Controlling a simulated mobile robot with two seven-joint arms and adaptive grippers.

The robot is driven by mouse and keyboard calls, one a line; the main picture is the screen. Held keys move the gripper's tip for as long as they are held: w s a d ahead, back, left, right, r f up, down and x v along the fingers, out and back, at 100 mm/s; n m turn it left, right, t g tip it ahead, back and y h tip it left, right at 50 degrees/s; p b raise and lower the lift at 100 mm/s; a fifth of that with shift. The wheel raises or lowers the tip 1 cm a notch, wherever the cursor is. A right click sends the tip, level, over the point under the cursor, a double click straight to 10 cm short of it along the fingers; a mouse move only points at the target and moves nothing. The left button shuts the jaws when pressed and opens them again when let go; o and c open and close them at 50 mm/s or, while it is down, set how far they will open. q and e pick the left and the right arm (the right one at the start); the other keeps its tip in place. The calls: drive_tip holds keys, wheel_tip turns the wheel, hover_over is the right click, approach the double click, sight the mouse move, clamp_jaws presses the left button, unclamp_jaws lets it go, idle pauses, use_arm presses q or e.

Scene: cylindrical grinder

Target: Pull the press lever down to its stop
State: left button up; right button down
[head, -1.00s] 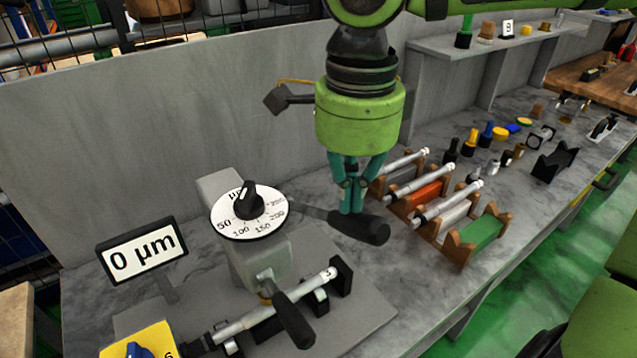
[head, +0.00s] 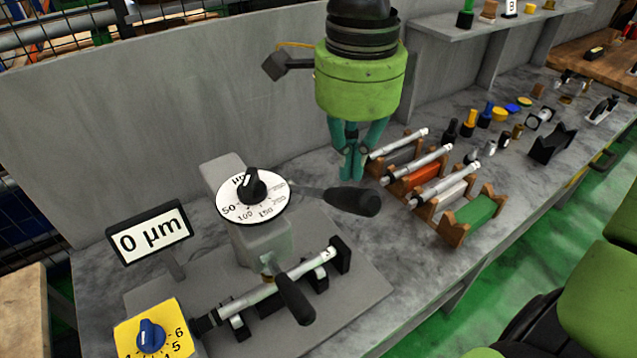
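My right gripper (head: 351,177) points down just above and behind the handle. Its teal fingers are close together with nothing between them, and the tips end near the handle's upper edge. Whether they touch it I cannot tell. A second black handle (head: 295,298) hangs at the front of the machine. My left gripper is not in view.
A display (head: 149,240) reads 0 µm. A yellow panel with a blue knob (head: 150,336) is at the lower left. A metal rod (head: 250,295) lies across the machine base. Wooden racks with grey rods (head: 450,190) stand to the right. A grey wall (head: 170,105) stands behind.

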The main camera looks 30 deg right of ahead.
wheel_tip(320, 180, up, 6)
drive_tip(key=p, duration=0.4)
idle(0.6)
